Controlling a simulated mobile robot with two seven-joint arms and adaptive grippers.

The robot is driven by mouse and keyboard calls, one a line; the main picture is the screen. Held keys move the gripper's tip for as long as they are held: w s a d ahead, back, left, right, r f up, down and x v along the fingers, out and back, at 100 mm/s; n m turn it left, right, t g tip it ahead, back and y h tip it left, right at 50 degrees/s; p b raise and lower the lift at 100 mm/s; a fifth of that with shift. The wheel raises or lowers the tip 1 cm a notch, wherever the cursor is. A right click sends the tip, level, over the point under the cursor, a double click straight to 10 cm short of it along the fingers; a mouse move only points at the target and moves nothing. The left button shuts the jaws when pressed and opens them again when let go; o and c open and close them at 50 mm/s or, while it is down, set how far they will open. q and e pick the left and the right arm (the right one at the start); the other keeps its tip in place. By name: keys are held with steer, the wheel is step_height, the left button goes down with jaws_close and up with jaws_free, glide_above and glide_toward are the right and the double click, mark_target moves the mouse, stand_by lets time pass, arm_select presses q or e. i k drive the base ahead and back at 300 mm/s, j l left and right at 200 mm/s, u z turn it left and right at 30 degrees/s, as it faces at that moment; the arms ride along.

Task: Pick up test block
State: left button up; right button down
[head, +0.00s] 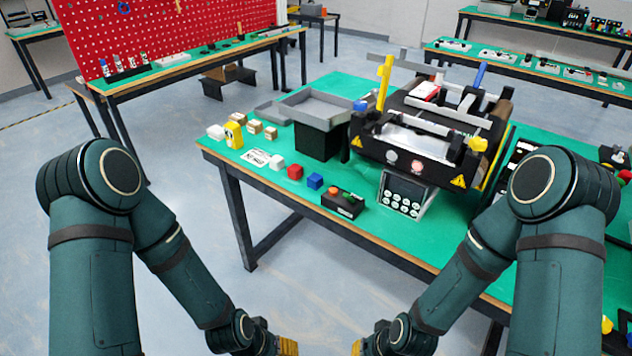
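Several small blocks lie on the left part of the green table; I cannot tell which one is the test block. Pale wooden-looking blocks (255,126) and a white block (216,131) sit farther left. My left gripper (288,346) and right gripper (357,347) are at the bottom edge, mostly cut off, low in front of the table and apart from all blocks. Their finger opening is hidden.
The green table (400,238) carries a mini conveyor (425,130), a grey tray on a black stand (318,132), a button box (343,203), a keypad panel (402,195) and a yellow object (234,134). Its front strip right of the keypad looks clear.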

mark_target(315, 180)
steer(key=i+j, duration=0.5)
steer(key=j, duration=0.15)
steer(key=i+j, duration=0.45)
steer(key=j, duration=0.15)
